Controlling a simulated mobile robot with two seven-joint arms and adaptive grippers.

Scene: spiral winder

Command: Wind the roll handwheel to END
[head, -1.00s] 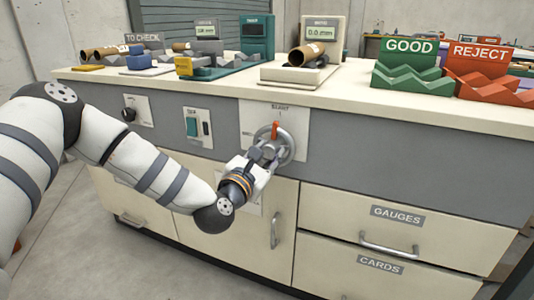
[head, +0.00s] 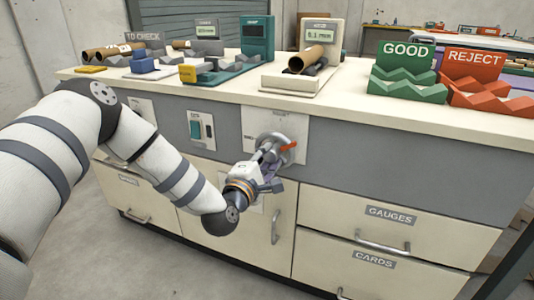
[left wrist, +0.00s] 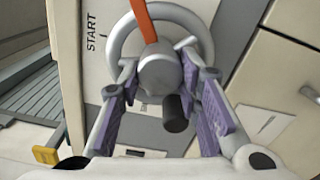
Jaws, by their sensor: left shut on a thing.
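The roll handwheel (head: 272,138) is a grey metal wheel on a pale plate on the front of the bench. Its orange pointer (head: 289,146) points to the right in the head view. The wheel rim (left wrist: 122,40) and the START mark (left wrist: 91,32) show in the left wrist view; I cannot see an END mark. My left gripper (head: 266,162) is at the wheel, its purple-padded fingers on either side of the grey hub (left wrist: 158,76), shut on the handwheel. A dark knob (left wrist: 176,113) sits between the fingers. My right gripper is out of view.
Left of the wheel is a panel with a teal switch (head: 196,131). Drawers marked GAUGES (head: 390,215) and CARDS (head: 374,259) are below right. On the bench top stand a gauge with a cardboard tube (head: 306,60) and GOOD (head: 404,88) and REJECT (head: 480,90) racks.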

